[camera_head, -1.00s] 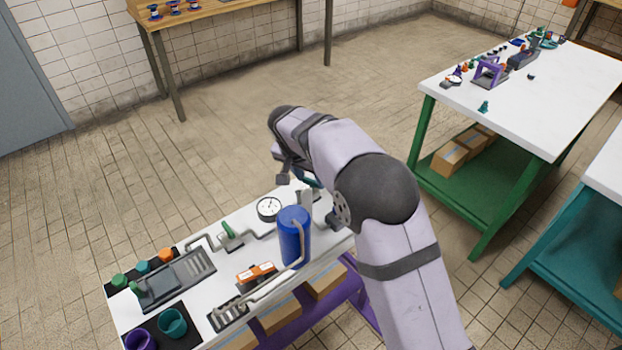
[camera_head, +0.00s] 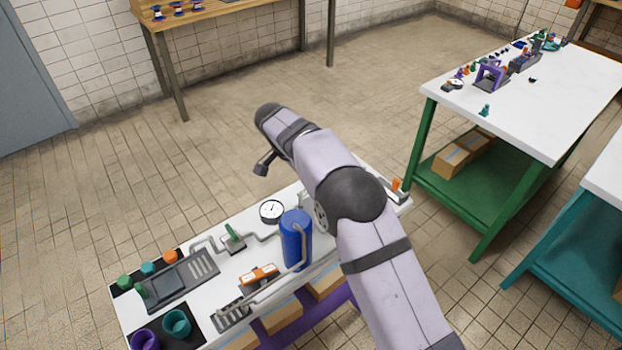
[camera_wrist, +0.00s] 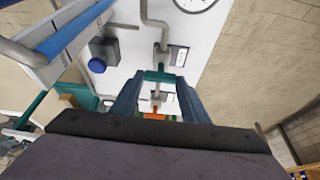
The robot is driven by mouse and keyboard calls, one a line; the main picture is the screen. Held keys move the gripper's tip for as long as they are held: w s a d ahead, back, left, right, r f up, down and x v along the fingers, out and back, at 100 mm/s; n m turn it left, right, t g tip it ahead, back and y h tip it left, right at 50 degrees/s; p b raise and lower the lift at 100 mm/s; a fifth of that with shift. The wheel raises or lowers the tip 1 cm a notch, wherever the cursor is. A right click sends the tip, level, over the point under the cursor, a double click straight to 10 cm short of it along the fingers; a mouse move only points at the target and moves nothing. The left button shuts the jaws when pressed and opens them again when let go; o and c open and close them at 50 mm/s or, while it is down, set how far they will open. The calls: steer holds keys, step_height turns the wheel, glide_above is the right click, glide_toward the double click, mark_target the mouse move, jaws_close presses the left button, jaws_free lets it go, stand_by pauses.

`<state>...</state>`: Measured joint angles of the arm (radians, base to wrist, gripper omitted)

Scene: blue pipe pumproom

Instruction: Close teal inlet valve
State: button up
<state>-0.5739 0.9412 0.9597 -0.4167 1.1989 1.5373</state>
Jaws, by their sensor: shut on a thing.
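The teal valve handle (camera_wrist: 160,76) shows in the wrist view as a short bar on a grey pipe fitting. It lies crosswise between my gripper's (camera_wrist: 160,84) two blue-grey fingers, which are shut on it. In the head view my arm hides both the teal valve and my fingers. An orange handle (camera_wrist: 155,116) shows below the teal one in the wrist view; an orange lever also stands at the bench's right end in the head view (camera_head: 396,185).
Cups (camera_head: 177,323) stand at the front left. A blue button (camera_wrist: 97,65) shows in the wrist view. Floor behind is open.

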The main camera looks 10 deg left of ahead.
steer(key=o, duration=1.1)
steer(key=shift+c, duration=0.2)
steer(key=shift+r, duration=0.15)
steer(key=b+v, duration=0.1)
steer(key=v, duration=0.6)
steer(key=s+d+r+n+g+y+p, duration=0.1)
steer(key=s+d+n+p, duration=0.15)
steer(key=s+d, duration=0.45)
steer(key=s+d+n+g+p, duration=0.1)
steer(key=s+d+n, duration=0.2)
steer(key=d, duration=0.7)
steer(key=s+d+f+n+y+p, duration=0.1)
steer(key=s+d, duration=0.3)
steer(key=s, duration=0.6)
steer(key=s+d+f+n+g+y+p, duration=0.1)
steer(key=s+d+f+n, duration=0.2)
steer(key=s, duration=0.6)
steer(key=shift+s+d, duration=0.35)
steer(key=shift+d, duration=0.25)
